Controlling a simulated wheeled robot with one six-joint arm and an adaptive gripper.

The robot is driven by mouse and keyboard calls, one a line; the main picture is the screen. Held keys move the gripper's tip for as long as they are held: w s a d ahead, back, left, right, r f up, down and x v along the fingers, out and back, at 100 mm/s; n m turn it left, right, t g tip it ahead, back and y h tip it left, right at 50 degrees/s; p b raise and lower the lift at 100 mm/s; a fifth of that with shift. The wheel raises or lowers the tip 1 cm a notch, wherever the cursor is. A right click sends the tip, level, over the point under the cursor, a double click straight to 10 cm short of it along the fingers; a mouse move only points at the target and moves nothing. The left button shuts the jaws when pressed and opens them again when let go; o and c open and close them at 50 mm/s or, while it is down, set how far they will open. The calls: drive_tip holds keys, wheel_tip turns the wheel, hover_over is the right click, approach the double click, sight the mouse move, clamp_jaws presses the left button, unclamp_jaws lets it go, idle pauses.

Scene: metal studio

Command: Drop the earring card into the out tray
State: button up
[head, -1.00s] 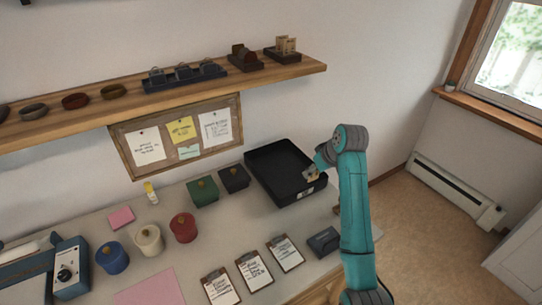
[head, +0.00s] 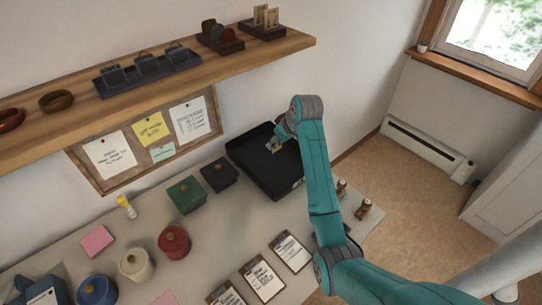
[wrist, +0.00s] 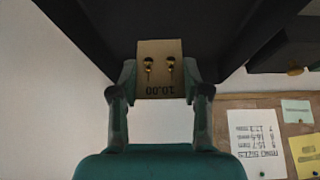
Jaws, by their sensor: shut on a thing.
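The earring card (wrist: 160,62) is a small tan card with two gold earrings and a printed price, upside down in the wrist view. My gripper (wrist: 159,88) is shut on the card, with one finger at each side edge. In the head view, the card (head: 275,148) is a small tan patch at my gripper (head: 277,144), over the black out tray (head: 262,180). The tray lies on the bench, and its dark wall (wrist: 85,35) also shows in the wrist view. My arm hides its right part. I cannot tell whether the card touches the tray.
A black box (head: 219,176) and a green box (head: 186,196) stand left of the tray. Several clipboards (head: 291,252) lie in front. Two small wooden-topped items (head: 363,209) stand at the bench's right end. A loaded shelf (head: 200,75) and pinboard (head: 150,140) are on the wall.

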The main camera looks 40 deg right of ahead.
drive_tip(key=shift+f, duration=1.2)
drive_tip(key=o, duration=0.8)
drive_tip(key=shift+r, duration=0.1)
drive_tip(key=shift+v, duration=5.95)
drive_tip(key=shift+s, duration=0.1)
